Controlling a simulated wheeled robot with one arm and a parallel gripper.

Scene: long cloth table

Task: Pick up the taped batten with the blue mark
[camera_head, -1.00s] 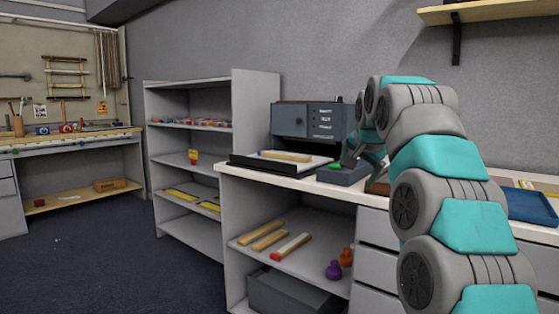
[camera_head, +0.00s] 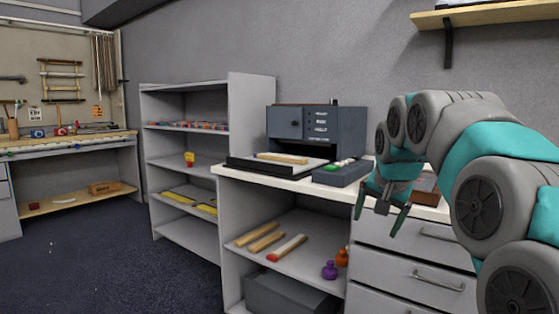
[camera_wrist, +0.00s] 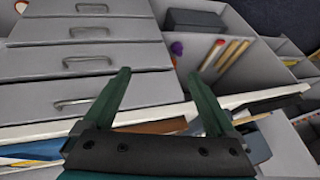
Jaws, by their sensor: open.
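Several wooden battens are in view; I can make out no blue mark on any. On the open shelf under the counter lie two plain-looking battens (camera_head: 252,234) (camera_head: 266,242) and a red-marked batten (camera_head: 289,247). Another batten (camera_head: 283,158) lies on a tray on the counter. In the wrist view the red-marked batten (camera_wrist: 209,57) and the plain ones (camera_wrist: 229,54) show beyond the right finger. My gripper (camera_head: 378,225) is open and empty, pointing down in front of the counter edge, to the right of and above the shelf battens. It also shows in the wrist view (camera_wrist: 159,74).
A purple flask (camera_head: 330,270) and an orange one (camera_head: 342,257) stand right of the shelf battens. Drawers (camera_head: 415,268) are below and beside my gripper. The white counter edge (camera_head: 300,188) overhangs the shelf. A dark grey bin (camera_head: 288,294) sits underneath. Floor at left is clear.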

